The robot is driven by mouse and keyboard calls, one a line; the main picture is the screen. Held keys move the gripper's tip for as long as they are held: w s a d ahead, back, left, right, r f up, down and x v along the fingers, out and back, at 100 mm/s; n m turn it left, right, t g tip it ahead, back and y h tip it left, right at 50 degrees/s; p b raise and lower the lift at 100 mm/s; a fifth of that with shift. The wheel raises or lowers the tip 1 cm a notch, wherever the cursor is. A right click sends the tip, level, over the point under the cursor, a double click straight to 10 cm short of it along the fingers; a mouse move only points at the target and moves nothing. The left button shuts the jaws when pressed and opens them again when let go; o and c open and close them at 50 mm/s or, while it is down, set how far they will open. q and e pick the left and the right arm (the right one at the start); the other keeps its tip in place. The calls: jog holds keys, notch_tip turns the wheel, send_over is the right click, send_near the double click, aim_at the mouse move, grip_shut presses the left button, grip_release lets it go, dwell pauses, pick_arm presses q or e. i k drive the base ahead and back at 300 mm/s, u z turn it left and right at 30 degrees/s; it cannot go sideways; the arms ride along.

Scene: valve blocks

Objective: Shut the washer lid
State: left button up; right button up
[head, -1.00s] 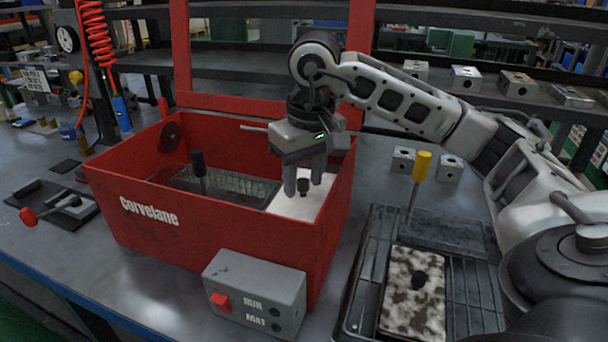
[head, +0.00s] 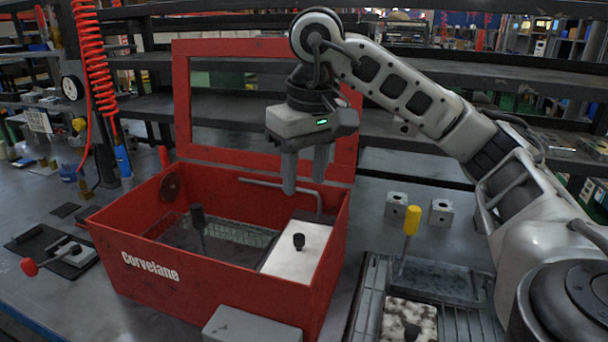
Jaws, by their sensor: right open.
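The red parts washer (head: 205,286) stands open on the bench. Its lid (head: 258,47), a red frame around an open window, stands upright at the back edge of the box. Inside the box are a white block (head: 290,262) with a black knob, a dark knobbed handle (head: 199,225) over a mesh basket, and a bent grey pipe (head: 275,184). My right gripper (head: 305,174) is open and empty, pointing down above the box's right half, in front of the lid and apart from the white block. My left gripper is not in view.
A grey control box (head: 250,326) is at the washer's front. To the right are a dark tray (head: 372,290) with a mottled block (head: 408,318) and a yellow-handled tool (head: 412,220). Metal blocks (head: 396,204) stand behind. A red-knobbed clamp (head: 60,252) lies left.

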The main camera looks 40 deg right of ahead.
aim_at(343, 167)
jog(key=k, duration=1)
